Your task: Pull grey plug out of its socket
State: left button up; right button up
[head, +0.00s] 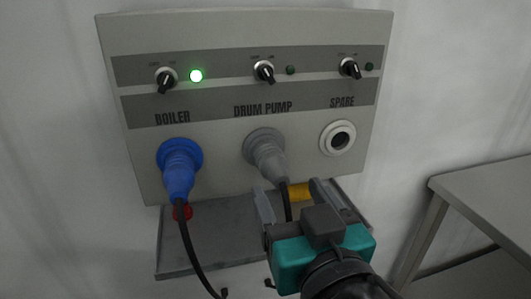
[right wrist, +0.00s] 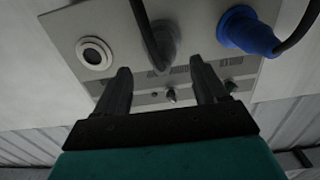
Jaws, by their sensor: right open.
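The grey plug (head: 268,158) sits in the drum pump socket of the wall panel, with its black cable (head: 286,203) hanging down. My right gripper (head: 292,190) is open and empty just below the plug, its fingers spread to either side of the cable. In the right wrist view the grey plug (right wrist: 166,40) shows upside down beyond and between the two fingertips (right wrist: 160,70). I cannot tell that either finger touches it. My left gripper is not in view.
A blue plug (head: 179,168) sits in the boiler socket, left of the grey one. The spare socket (head: 338,138) is empty. A grey shelf (head: 215,248) juts out below the panel, bearing a red thing (head: 183,211) and a yellow thing (head: 300,192). A table (head: 490,185) stands at right.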

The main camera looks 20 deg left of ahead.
aim_at(272, 163)
jog(key=shift+s+r, duration=0.15)
jog(key=shift+x, duration=4.6)
jog(key=shift+s, duration=0.1)
jog(key=shift+c, duration=0.4)
grip_shut()
jog(key=shift+s+d, duration=0.1)
jog(key=shift+s, duration=0.05)
jog(key=shift+p+v, duration=0.4)
jog(key=shift+v, duration=2.4)
